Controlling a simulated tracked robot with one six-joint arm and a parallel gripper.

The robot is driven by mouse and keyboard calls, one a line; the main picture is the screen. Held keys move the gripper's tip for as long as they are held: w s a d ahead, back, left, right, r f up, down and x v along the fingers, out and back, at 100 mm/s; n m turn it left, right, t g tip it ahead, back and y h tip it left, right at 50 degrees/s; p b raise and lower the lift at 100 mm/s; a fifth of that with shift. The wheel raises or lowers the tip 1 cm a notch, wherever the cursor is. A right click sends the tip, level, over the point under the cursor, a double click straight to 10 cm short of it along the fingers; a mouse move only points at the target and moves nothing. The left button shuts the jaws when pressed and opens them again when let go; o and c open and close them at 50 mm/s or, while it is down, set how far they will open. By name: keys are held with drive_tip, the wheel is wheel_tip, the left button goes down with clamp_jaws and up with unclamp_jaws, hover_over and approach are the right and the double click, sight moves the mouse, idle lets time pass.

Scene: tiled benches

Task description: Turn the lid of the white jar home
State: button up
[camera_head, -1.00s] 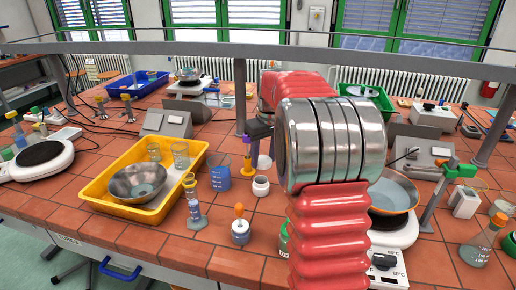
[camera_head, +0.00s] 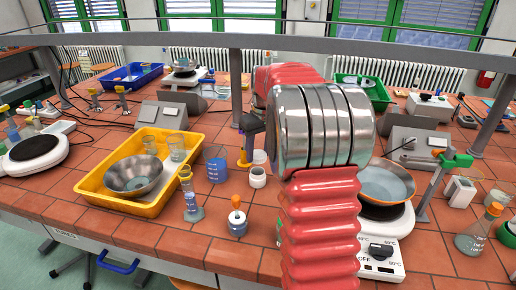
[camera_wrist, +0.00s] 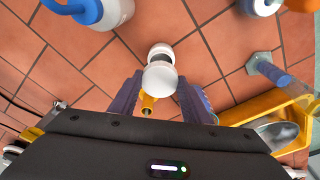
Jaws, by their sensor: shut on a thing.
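The white jar (camera_head: 258,178) stands upright on the tiled bench, with a dark opening on top in the head view. A white round lid (camera_head: 260,157) shows just behind and above it, apart from the jar's mouth. In the wrist view the lid (camera_wrist: 160,77) sits between the purple fingers of my gripper (camera_wrist: 160,84), which is shut on it. There the lid overlaps part of the jar (camera_wrist: 160,51). In the head view my gripper (camera_head: 248,148) is left of my red and silver arm, which hides part of it.
A yellow tray (camera_head: 106,188) with a metal bowl lies further left. An orange-topped bottle (camera_head: 237,218) and a cylinder-like flask (camera_head: 191,198) stand in front. A hotplate with a pan (camera_head: 386,183) is right.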

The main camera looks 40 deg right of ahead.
sight(258, 168)
drive_tip(key=shift+f, duration=1.8)
drive_tip(key=shift+f, duration=1.45)
idle(0.6)
drive_tip(key=o, duration=0.6)
drive_tip(key=c, duration=0.5)
drive_tip(key=shift+c, duration=0.4)
drive_tip(key=shift+a+f, duration=0.1)
drive_tip(key=shift+f, duration=0.05)
drive_tip(key=shift+a+f+m+h, duration=0.1)
drive_tip(key=shift+m+h, duration=0.05)
drive_tip(key=shift+m, duration=1)
drive_tip(key=shift+f+m+h, duration=0.1)
drive_tip(key=shift+m+h, duration=0.05)
drive_tip(key=shift+m, duration=1)
